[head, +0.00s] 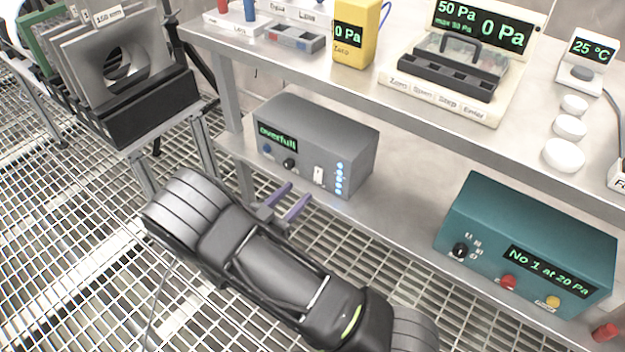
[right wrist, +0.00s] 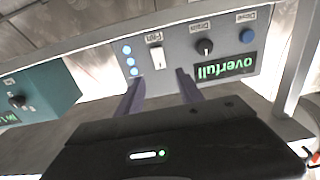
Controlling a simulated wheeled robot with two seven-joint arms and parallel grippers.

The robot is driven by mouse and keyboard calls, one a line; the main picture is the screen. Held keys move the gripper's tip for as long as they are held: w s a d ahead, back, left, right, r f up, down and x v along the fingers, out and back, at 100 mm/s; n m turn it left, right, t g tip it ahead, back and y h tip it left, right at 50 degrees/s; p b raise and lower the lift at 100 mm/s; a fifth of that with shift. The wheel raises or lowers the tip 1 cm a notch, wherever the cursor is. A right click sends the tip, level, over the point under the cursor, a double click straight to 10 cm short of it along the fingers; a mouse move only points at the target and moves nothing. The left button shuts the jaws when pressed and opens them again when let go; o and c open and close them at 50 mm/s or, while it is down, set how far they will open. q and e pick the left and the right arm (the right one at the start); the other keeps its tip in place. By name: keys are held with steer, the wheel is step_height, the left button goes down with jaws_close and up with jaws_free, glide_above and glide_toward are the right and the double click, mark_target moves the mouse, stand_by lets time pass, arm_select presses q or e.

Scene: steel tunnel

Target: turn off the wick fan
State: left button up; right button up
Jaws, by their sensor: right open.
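The grey control box (head: 325,145) stands on the lower shelf with a green display reading "overfull". Its front carries a blue button (head: 266,148), a black knob (head: 289,164), a white switch (head: 319,176) and a column of lit blue lamps (head: 339,178). In the right wrist view, upside down, the white switch (right wrist: 157,57) has a small label that seems to read "Fan". My right gripper (head: 298,194) is open and empty, just in front of the box. In the right wrist view its purple fingers (right wrist: 159,80) straddle the line to the switch, apparently short of it. My left gripper is not visible.
A teal box (head: 530,240) with a knob and buttons stands to the right on the lower shelf (head: 395,208). The upper shelf holds a yellow meter (head: 355,35), a pressure panel (head: 490,40) and white discs (head: 569,128). A rack of plates (head: 120,65) stands at left.

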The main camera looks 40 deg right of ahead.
mark_target(318, 172)
steer(key=shift+d, duration=0.15)
steer(key=b+x, duration=0.1)
steer(key=x, duration=0.5)
steer(key=shift+w+d+f+b, duration=0.1)
steer(key=shift+d+f+b, duration=0.1)
steer(key=shift+b, duration=0.2)
steer(key=shift+w+d+r, duration=0.15)
steer(key=shift+d, duration=0.45)
jaws_close()
